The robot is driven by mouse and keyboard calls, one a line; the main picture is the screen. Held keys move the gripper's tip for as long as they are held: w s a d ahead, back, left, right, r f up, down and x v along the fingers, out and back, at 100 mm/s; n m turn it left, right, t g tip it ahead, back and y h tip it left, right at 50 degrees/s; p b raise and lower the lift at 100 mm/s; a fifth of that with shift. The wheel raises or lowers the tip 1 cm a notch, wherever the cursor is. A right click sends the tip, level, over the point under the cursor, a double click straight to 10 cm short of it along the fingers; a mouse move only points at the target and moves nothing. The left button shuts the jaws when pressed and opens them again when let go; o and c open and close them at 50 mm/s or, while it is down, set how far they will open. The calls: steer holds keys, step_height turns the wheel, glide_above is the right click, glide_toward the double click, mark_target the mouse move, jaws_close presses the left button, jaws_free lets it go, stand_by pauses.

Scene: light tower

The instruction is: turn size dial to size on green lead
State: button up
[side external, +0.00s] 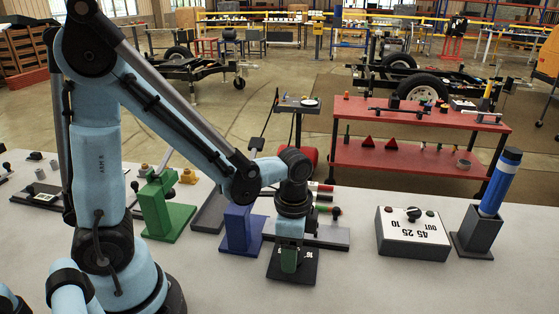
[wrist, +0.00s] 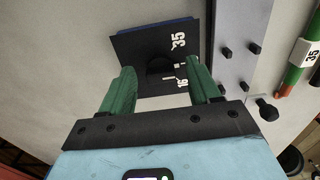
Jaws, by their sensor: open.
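The size dial is a dark knob (wrist: 160,66) on a black plate (wrist: 130,45) marked 35 and 16 in white. In the wrist view the two green fingers of my gripper (wrist: 162,90) are open, one to each side of the knob; I cannot tell if they touch it. Which number the knob points at is unclear. In the side view my gripper (side external: 290,262) is down over the black plate (side external: 300,278) and hides the knob. The green lead (wrist: 292,78) lies at the right of the wrist view, with an orange-red end and a white label that appears to read 35.
A blue stand (side external: 240,230) is close beside the plate, with a green stand (side external: 165,210) farther left.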

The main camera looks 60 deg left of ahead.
steer(key=c, duration=1)
steer(key=shift+c, duration=0.2)
steer(key=shift+n, duration=0.3)
steer(key=n, duration=0.4)
steer(key=shift+s, duration=0.1)
steer(key=shift+d+n, duration=0.2)
steer(key=shift+n, duration=2.5)
steer(key=o, duration=1)
